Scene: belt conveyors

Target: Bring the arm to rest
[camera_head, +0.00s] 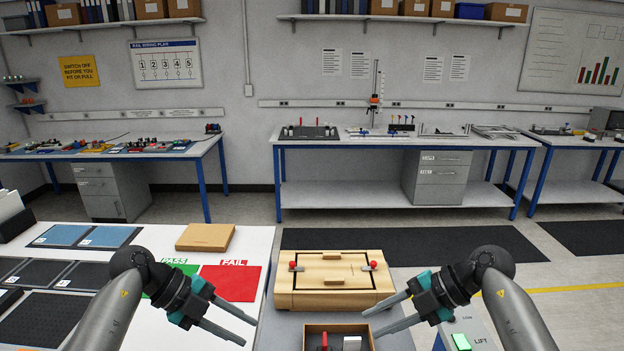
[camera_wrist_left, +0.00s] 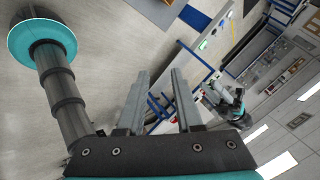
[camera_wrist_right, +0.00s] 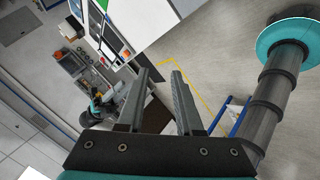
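My left gripper (camera_head: 238,325) is in the head view at the lower left, above the white table by the red FAIL mat. Its two fingers are apart with nothing between them; the left wrist view shows the same open fingers (camera_wrist_left: 158,100). My right gripper (camera_head: 387,318) is at the lower right, pointing inward beside the wooden box. Its fingers are also apart and empty, as the right wrist view shows (camera_wrist_right: 160,100). Both grippers are held in the air, and neither touches anything that I can see.
A wooden box (camera_head: 333,300) with red knobs stands between the grippers. In front of it is a small open tray (camera_head: 312,330) with a red item and a white item. The red FAIL mat (camera_head: 228,280) and a tan board (camera_head: 205,237) lie on the white table. A LIFT panel (camera_head: 478,335) stands right.

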